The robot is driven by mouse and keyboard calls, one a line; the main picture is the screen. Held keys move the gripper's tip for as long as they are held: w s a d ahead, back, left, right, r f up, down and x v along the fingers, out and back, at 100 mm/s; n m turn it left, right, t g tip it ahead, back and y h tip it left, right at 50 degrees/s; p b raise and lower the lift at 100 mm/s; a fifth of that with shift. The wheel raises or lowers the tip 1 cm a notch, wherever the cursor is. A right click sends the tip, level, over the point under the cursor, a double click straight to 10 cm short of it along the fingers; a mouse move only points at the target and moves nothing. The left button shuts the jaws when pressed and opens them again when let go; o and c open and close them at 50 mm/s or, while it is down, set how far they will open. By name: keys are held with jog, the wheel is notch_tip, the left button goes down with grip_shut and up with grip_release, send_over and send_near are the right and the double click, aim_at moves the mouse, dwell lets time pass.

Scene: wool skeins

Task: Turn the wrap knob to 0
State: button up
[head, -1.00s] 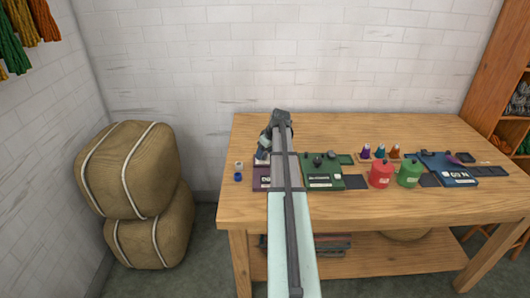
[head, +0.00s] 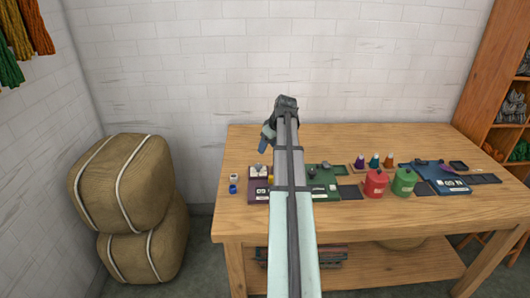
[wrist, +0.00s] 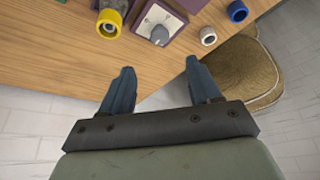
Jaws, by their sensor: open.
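A purple board (head: 257,197) lies at the left end of the table, partly hidden by my arm. In the wrist view it carries a pale plate with a grey round knob (wrist: 159,35) with a light pointer line. Its markings are too small to read, so I cannot tell its setting or whether it is the wrap knob. My gripper (wrist: 160,66) is open and empty, its two blue fingers apart, clear of the knob. In the head view my gripper (head: 267,140) is above the table behind the purple board.
A yellow-rimmed cylinder (wrist: 108,22) is beside the knob. A white ring (wrist: 208,36) and a blue ring (wrist: 237,11) lie on its other side. A green board (head: 325,187), a red canister (head: 375,184), a green canister (head: 403,182) and a blue board (head: 436,180) stand farther right.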

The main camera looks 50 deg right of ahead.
jog(key=shift+v, duration=0.75)
